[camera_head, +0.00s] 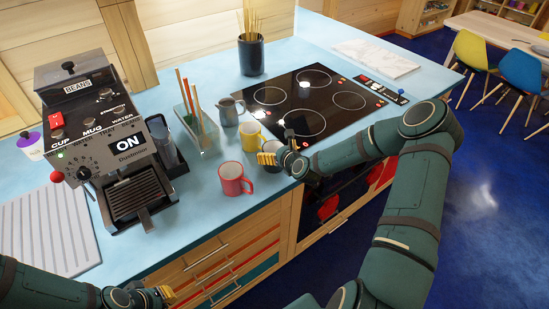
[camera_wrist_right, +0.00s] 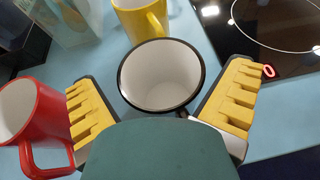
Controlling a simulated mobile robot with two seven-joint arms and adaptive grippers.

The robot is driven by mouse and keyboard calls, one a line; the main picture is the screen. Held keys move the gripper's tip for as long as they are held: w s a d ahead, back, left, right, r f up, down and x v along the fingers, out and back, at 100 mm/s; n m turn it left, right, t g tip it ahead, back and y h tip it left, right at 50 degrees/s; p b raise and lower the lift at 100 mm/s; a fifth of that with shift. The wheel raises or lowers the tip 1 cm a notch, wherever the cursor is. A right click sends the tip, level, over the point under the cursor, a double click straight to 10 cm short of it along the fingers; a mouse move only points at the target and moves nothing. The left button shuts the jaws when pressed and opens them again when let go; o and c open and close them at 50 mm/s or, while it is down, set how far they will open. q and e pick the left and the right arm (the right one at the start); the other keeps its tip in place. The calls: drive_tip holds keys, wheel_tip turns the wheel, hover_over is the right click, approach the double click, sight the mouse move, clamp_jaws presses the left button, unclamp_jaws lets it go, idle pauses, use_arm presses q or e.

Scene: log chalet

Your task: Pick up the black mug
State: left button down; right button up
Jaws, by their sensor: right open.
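The black mug (camera_wrist_right: 161,76) has a black rim and a white inside, and stands upright on the blue counter. In the head view the mug (camera_head: 272,146) is partly hidden by my right gripper (camera_head: 283,161). In the right wrist view my right gripper (camera_wrist_right: 162,103) is open, with its yellow-padded fingers on either side of the mug. I cannot tell whether the pads touch it. My left gripper (camera_head: 166,295) is low at the bottom of the head view, in front of the drawers; its opening is not clear.
A red mug (camera_head: 232,179) stands left of the black mug, close to a finger. The black cooktop (camera_head: 345,98) is to the right. A coffee machine (camera_head: 115,135) stands at left.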

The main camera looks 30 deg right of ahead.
drive_tip(key=shift+w+f, duration=0.2)
drive_tip(key=shift+w, duration=0.25)
drive_tip(key=c, duration=1.1)
